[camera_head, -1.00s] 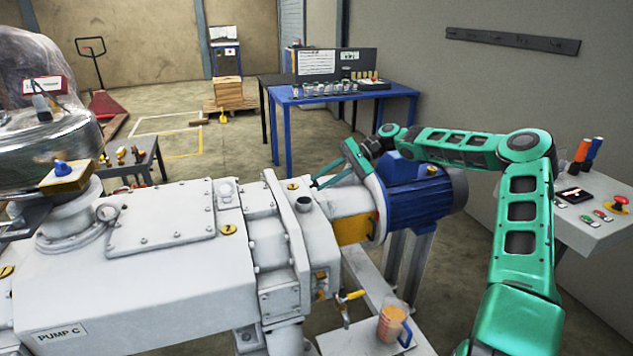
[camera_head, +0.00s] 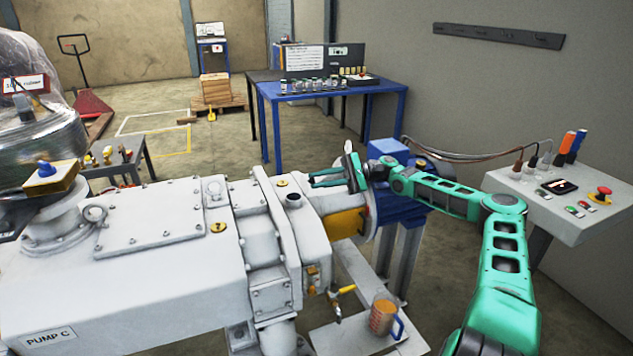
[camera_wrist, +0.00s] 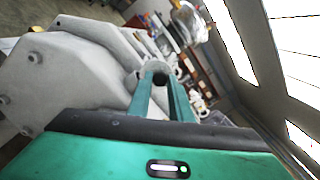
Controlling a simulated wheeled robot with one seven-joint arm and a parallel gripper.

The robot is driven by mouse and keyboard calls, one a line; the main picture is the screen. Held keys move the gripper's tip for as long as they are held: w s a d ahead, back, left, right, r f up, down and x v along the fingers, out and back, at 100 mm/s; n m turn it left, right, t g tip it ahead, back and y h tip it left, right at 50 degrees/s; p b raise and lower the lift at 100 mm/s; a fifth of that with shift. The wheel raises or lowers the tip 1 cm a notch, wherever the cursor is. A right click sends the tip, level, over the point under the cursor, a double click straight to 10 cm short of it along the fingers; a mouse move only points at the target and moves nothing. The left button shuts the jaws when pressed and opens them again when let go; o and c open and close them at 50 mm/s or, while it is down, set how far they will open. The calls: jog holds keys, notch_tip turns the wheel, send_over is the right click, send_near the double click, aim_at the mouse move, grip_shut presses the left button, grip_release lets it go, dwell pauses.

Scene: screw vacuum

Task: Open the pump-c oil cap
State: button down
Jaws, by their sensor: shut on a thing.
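Pump C (camera_head: 110,290) is the large white machine with a "PUMP C" label at lower left. A short upright neck with a dark round top (camera_head: 293,198) stands on its right end; it looks like an open oil port. My gripper (camera_head: 312,179) is just above and right of this neck, fingers pointing left and nearly level.
The blue motor (camera_head: 400,205) lies under my wrist. A jug of orange liquid (camera_head: 384,316) stands on the low shelf. A control panel (camera_head: 565,200) with a red button is at right. A blue table (camera_head: 330,90) stands behind; floor between is clear.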

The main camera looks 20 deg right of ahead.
jog(key=shift+w+d, duration=0.15)
jog(key=c, duration=1.6)
grip_release()
jog(key=d, duration=1)
jog(key=shift+d+f, duration=0.35)
jog(key=shift+d, duration=0.05)
